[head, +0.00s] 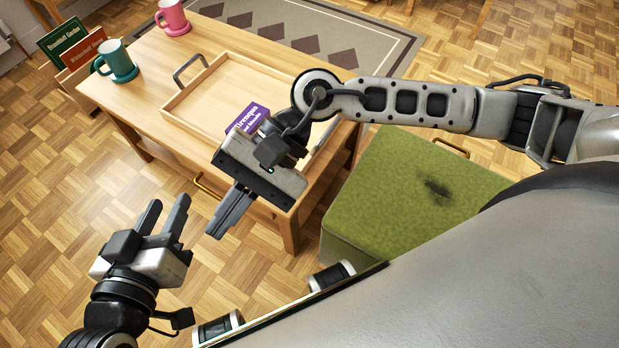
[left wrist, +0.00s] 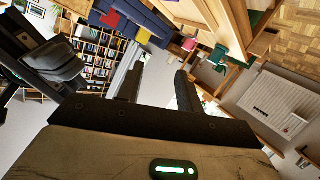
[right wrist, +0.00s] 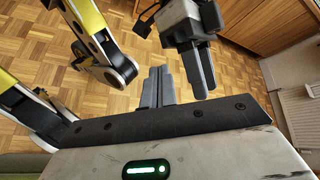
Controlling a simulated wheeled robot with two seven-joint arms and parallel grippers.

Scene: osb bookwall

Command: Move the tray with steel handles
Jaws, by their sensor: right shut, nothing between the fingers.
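The light wooden tray (head: 228,88) lies on the wooden table in the head view. One steel handle (head: 190,70) stands up at its far left end. The tray's near right end is mostly hidden behind my right arm. A purple box or book (head: 247,119) with white lettering is at the tray's near side, partly covered by my right gripper. My right gripper (head: 232,212) is shut and empty, over the table's near edge, its fingers pointing down and left. My left gripper (head: 165,217) is open and empty, above the floor in front of the table, apart from the tray.
A teal mug (head: 117,63) and a pink mug (head: 173,17) stand on the table, left of and behind the tray. Green and red books (head: 83,50) stand at the table's left end. A green ottoman (head: 405,185) is right of the table. Parquet floor is open at left.

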